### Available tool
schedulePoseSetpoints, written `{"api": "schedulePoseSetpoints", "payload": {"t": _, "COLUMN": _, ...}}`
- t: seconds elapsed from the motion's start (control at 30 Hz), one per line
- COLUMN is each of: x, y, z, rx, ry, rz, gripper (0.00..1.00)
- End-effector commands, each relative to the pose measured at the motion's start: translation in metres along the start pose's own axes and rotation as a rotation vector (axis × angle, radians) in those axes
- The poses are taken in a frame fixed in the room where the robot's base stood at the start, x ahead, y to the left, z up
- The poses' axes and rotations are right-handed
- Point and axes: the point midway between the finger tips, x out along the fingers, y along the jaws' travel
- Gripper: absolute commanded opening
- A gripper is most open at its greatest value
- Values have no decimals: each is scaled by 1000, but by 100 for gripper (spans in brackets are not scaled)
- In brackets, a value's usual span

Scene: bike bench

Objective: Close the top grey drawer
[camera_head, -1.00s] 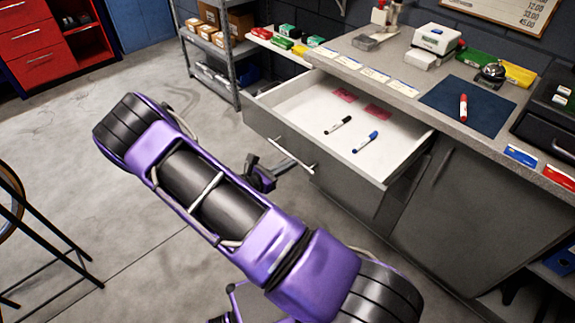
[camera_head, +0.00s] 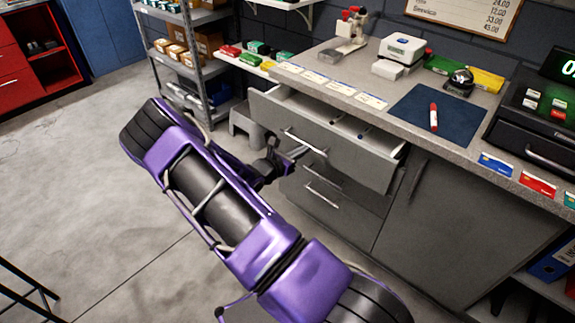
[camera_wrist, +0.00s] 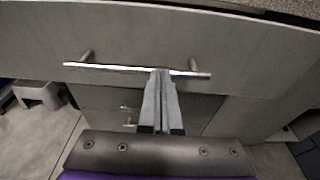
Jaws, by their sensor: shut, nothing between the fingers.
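The top grey drawer (camera_head: 345,150) stands partly open under the counter, its front sticking out past the drawers below. A narrow strip of its inside shows, with parts of markers in it. Its bar handle (camera_wrist: 110,67) runs across the drawer front in the wrist view. My gripper (camera_wrist: 162,75) is shut and empty, with its fingertips at the handle, right of its middle. I cannot tell whether they touch the handle or the drawer front. In the head view my gripper (camera_head: 300,153) is at the drawer front, beside the handle (camera_head: 303,142).
Lower grey drawers (camera_head: 325,190) sit shut below. The counter (camera_head: 455,140) holds a blue mat (camera_head: 438,113), a red marker (camera_head: 433,117) and a cash register (camera_head: 540,115). A grey stool (camera_head: 245,123) and a metal shelf (camera_head: 185,60) stand left of the drawers. Open floor lies at left.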

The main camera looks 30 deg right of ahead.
Motion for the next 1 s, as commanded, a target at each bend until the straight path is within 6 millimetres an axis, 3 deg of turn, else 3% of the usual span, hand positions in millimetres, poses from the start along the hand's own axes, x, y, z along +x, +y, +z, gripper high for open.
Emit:
{"api": "schedulePoseSetpoints", "payload": {"t": 0.03, "x": 17, "y": -2, "z": 0, "rx": 1, "ry": -3, "rz": -5, "gripper": 0}}
{"api": "schedulePoseSetpoints", "payload": {"t": 0.2, "x": 62, "y": -2, "z": 9, "rx": 2, "ry": -2, "rz": -4, "gripper": 0}}
{"api": "schedulePoseSetpoints", "payload": {"t": 0.5, "x": 122, "y": -1, "z": 22, "rx": 1, "ry": -2, "rz": -2, "gripper": 0}}
{"api": "schedulePoseSetpoints", "payload": {"t": 0.7, "x": 144, "y": 0, "z": 28, "rx": 1, "ry": -1, "rz": 0, "gripper": 0}}
{"api": "schedulePoseSetpoints", "payload": {"t": 1.0, "x": 153, "y": 0, "z": 32, "rx": 0, "ry": -2, "rz": 0, "gripper": 0}}
